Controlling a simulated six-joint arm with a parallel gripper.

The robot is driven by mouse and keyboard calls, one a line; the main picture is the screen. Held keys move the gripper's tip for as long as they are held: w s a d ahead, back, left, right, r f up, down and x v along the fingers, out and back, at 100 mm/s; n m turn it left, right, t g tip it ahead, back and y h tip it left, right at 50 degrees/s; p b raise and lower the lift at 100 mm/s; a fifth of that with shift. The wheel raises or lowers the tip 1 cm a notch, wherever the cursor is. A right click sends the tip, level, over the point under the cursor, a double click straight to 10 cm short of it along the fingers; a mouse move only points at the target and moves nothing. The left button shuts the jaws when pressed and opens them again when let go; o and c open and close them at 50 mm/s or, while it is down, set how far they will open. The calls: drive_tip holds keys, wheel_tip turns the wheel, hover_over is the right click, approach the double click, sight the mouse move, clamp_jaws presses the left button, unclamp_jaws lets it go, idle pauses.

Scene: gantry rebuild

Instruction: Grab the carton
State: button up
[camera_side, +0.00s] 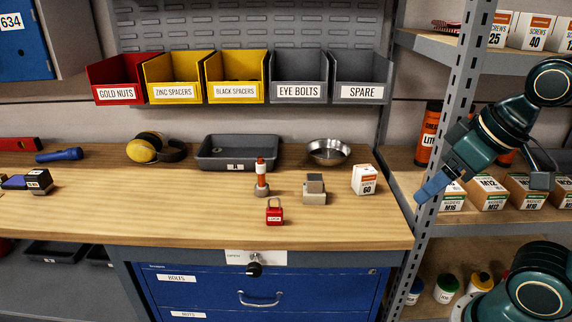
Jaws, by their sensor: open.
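A small white carton (364,181) with an orange band and the number 60 stands upright on the wooden bench top, near its right end. My gripper (436,185) is at the right, in front of the shelf upright, with a blue finger pointing down and left. It is open and apart from the carton, to its right in the picture. The second finger is hard to make out.
A metal bowl (329,151) and a grey tray (237,152) are behind. The shelf upright (457,110) stands right of the bench. Bare wood lies in front of the carton.

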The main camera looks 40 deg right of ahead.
drive_tip(key=m+g, duration=0.5)
drive_tip(key=m, duration=1.8)
hover_over(366, 169)
wheel_tip(366, 169, down, 4)
drive_tip(key=shift+d+f+m+g, duration=0.2)
drive_tip(key=shift+f+m+g, duration=0.1)
drive_tip(key=shift+m, duration=0.1)
drive_tip(key=shift+f, duration=4.3)
drive_tip(key=shift+f, duration=0.1)
drive_tip(key=shift+w+a+f, duration=0.1)
drive_tip(key=shift+f, duration=2.4)
